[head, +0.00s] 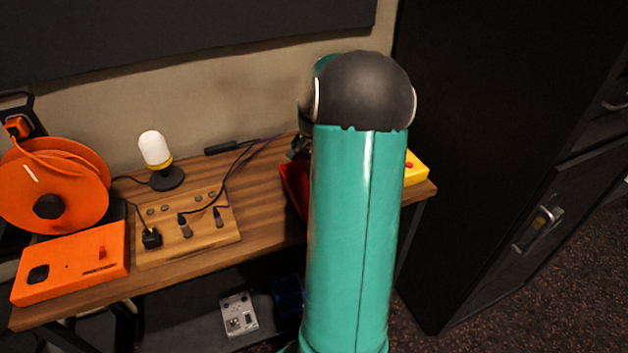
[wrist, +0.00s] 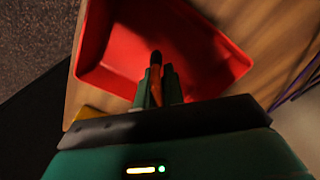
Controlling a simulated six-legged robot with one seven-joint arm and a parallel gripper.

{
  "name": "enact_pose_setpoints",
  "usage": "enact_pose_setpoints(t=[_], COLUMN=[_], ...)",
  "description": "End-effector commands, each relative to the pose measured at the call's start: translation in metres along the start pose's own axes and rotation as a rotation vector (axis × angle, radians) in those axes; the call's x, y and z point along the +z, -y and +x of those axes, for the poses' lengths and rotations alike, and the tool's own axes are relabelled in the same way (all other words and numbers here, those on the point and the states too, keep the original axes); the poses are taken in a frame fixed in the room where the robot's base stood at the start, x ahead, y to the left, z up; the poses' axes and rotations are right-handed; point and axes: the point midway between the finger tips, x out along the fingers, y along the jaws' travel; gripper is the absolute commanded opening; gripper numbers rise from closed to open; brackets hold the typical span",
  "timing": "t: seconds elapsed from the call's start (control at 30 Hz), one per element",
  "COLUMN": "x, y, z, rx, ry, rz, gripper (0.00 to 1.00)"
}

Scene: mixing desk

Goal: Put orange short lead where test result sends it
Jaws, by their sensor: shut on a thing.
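In the wrist view, my gripper (wrist: 157,86) is shut on the orange short lead (wrist: 155,90). An orange part and a black end of the lead show between the fingers. The fingers and lead appear over a red tray (wrist: 205,45); I cannot tell their height above it. The visible tray floor looks empty. In the head view, only the tray's left part (head: 293,188) shows, and my arm hides my gripper and the lead. A wooden board (head: 205,238) with plugs and sockets lies mid-desk. A white-domed lamp (head: 156,150) stands behind it, unlit as far as I can tell.
An orange box (head: 70,262) with a black knob and an orange cable reel (head: 50,190) stand at the left. A yellow box (head: 416,170) sits at the desk's right end. Purple and dark leads (head: 252,160) lie between board and tray. A dark cabinet (head: 480,130) stands right.

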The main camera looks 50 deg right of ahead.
Motion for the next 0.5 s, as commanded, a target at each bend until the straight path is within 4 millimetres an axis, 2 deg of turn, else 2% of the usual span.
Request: enact_pose_setpoints(t=[0.2,0.5], x=[-0.002,-0.002], y=[0.0,0.001], z=[0.03,0.033], rx=[0.0,0.0], ry=[0.003,0.001], rz=[0.002,0.0], gripper=[0.0,0.0])
